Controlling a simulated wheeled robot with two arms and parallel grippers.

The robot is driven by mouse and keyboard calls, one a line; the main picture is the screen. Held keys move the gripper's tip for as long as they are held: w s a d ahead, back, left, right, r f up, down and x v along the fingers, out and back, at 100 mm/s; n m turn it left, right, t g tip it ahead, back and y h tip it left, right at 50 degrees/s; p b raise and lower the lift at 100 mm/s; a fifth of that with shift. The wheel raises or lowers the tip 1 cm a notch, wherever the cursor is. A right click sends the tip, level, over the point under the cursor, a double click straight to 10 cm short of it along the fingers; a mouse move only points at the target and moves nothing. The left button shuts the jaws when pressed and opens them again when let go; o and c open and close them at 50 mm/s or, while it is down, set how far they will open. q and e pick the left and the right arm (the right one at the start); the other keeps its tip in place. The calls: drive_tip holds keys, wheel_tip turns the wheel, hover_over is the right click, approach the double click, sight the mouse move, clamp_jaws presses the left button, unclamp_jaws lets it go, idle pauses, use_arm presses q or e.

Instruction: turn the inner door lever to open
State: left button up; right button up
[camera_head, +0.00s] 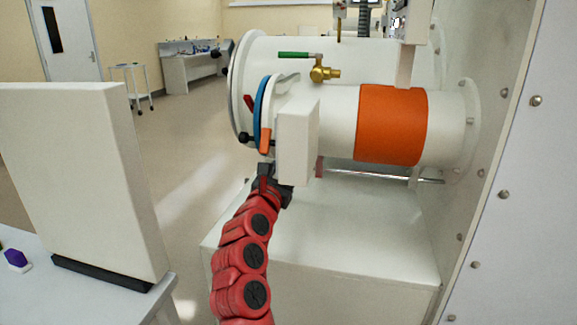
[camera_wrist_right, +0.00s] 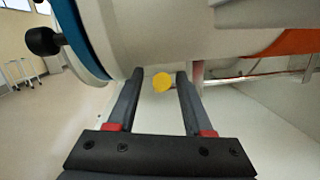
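A small white antechamber tube (camera_head: 338,127) with an orange band (camera_head: 391,125) has a blue ring (camera_head: 261,112) at its left end. A red lever (camera_head: 249,103) and an orange handle (camera_head: 265,141) sit by that ring; I cannot tell for certain which is the inner door lever. My right gripper (camera_head: 268,172) is just below the orange handle. In the right wrist view its two fingers (camera_wrist_right: 156,92) are apart. A yellow round end (camera_wrist_right: 162,82) shows between the fingertips, with gaps on both sides. My left gripper is out of view.
A white box (camera_head: 298,142) stands out close right of my right gripper. A black knob (camera_wrist_right: 42,41) is left of it. A green-handled brass valve (camera_head: 320,72) is above the tube.

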drive_tip(key=b+v, duration=0.1)
drive_tip(key=v, duration=1.6)
drive_tip(key=shift+s, duration=0.2)
drive_tip(key=shift+a, duration=0.15)
